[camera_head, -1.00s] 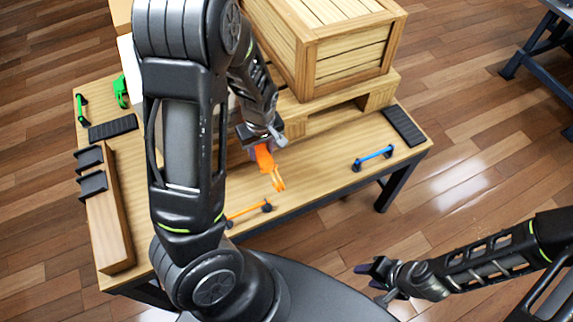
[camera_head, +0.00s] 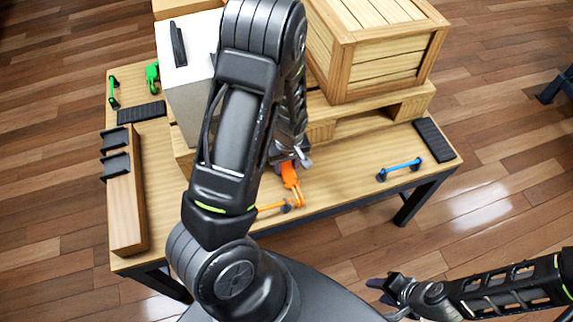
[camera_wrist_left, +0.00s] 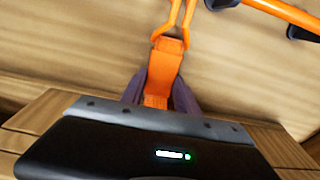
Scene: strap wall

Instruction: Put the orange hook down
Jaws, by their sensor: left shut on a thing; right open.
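The orange hook (camera_head: 291,181) is held at the front middle of the table, just above or at the tabletop; I cannot tell if it touches. My left gripper (camera_head: 287,165) is shut on its body, mostly hidden behind my own arm in the head view. In the left wrist view the hook (camera_wrist_left: 167,62) points away from the fingers (camera_wrist_left: 157,92), its prongs toward the top edge. An orange bar with black ends (camera_head: 272,207) lies beside it and also shows in the left wrist view (camera_wrist_left: 280,12). My right gripper (camera_head: 385,288) is open and empty, off the table's front right.
A wooden crate (camera_head: 385,60) stands on a pallet (camera_head: 340,120) at the back. A white box (camera_head: 190,95) stands left of my arm. A blue bar (camera_head: 400,169), black pads (camera_head: 434,140), a green hook (camera_head: 152,75) and a wooden block with black brackets (camera_head: 126,205) are around the table.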

